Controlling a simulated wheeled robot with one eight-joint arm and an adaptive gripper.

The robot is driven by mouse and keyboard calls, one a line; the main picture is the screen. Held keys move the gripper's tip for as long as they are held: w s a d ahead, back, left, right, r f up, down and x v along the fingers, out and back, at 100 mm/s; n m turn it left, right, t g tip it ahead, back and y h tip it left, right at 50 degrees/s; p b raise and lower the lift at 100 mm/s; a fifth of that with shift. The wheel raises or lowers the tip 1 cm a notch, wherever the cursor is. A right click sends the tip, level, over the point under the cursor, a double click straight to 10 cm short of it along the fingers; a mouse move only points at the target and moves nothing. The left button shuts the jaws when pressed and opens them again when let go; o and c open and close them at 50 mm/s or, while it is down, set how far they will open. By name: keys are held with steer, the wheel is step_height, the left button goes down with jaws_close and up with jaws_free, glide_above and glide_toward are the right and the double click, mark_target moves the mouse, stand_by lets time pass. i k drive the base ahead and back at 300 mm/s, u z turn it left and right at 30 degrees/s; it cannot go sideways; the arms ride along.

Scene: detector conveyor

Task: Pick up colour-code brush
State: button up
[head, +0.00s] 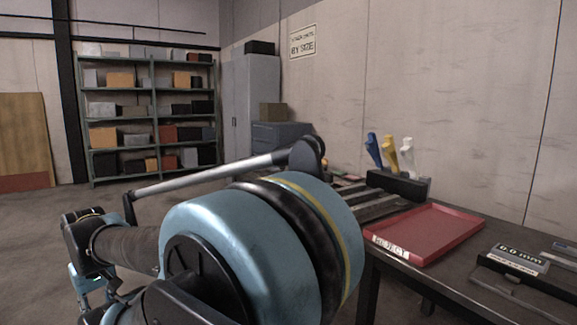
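Three upright brushes or handled tools stand in a black holder (398,184) at the back of the table, by the wall: a blue one (373,150), a yellow one (389,152) and a white one (407,155). Their lower ends are hidden in the holder, so I cannot tell their full shape. My arm fills the middle and lower left of the view, with its large blue joint in front of the table's left part. I cannot make out my gripper's fingers anywhere in the view.
A red tray (463,222) labelled REJECT lies on the dark table in front of the holder. Slatted dark strips (375,207) lie left of the tray. Shelves (153,115) stand far back; open floor lies left.

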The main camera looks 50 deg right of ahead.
mark_target(325, 161)
steer(key=u, duration=0.15)
steer(key=i, duration=2.75)
steer(key=z, duration=3.35)
steer(key=i, duration=0.45)
steer(key=z, duration=0.15)
